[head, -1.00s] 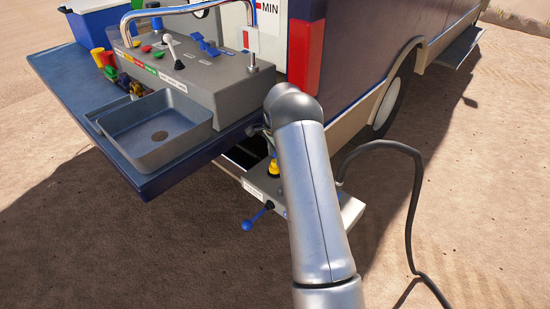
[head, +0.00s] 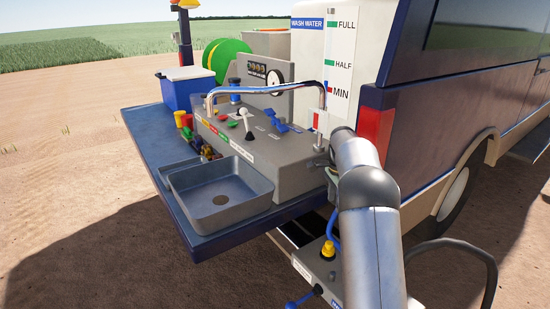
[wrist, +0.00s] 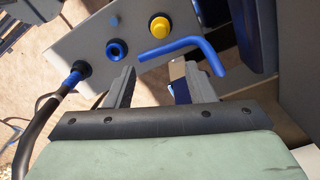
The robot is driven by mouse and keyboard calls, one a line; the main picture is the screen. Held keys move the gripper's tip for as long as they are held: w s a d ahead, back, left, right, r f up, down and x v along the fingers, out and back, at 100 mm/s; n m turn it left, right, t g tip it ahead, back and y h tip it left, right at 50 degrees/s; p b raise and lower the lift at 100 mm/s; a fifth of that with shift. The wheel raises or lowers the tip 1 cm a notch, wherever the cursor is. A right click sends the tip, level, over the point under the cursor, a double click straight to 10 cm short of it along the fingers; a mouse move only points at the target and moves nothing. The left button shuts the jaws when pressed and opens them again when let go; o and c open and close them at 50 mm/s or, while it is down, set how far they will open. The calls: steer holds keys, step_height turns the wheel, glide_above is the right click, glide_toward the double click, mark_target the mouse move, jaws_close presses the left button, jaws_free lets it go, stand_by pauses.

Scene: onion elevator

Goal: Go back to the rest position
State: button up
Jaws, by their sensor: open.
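My gripper (wrist: 152,80) shows in the wrist view with its two fingers apart and nothing between them. Beyond the fingertips is a grey panel with a yellow round knob (wrist: 159,26), a blue ring-shaped port (wrist: 117,50) and a blue bent handle (wrist: 184,47). The handle passes just beyond the fingertips; I cannot tell the exact gap. In the head view my arm rises at the right of the sink and hides most of the gripper. The yellow knob also shows in the head view (head: 328,249), left of my arm.
A grey sink (head: 219,197) and a control console (head: 265,145) with levers sit on a dark blue shelf (head: 150,135) behind the vehicle. A black hose (wrist: 42,120) with a blue fitting runs along the left of the wrist view. Open ground lies left of the shelf.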

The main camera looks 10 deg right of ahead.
steer(key=s+a+r+n+p, duration=0.1)
steer(key=s+a+r+n, duration=0.4)
steer(key=s+a+r, duration=0.35)
steer(key=s+a+f+n, duration=0.1)
steer(key=s+a+n, duration=0.3)
steer(key=s, duration=0.6)
steer(key=s+a+f+n+p, duration=0.1)
steer(key=s+a+n, duration=0.2)
steer(key=s, duration=0.8)
steer(key=s+a+f+n+p, duration=0.1)
steer(key=s+a+n, duration=0.3)
steer(key=s, duration=0.7)
steer(key=shift+a+f+n, duration=0.35)
steer(key=shift+f+n, duration=0.15)
steer(key=shift+n, duration=0.6)
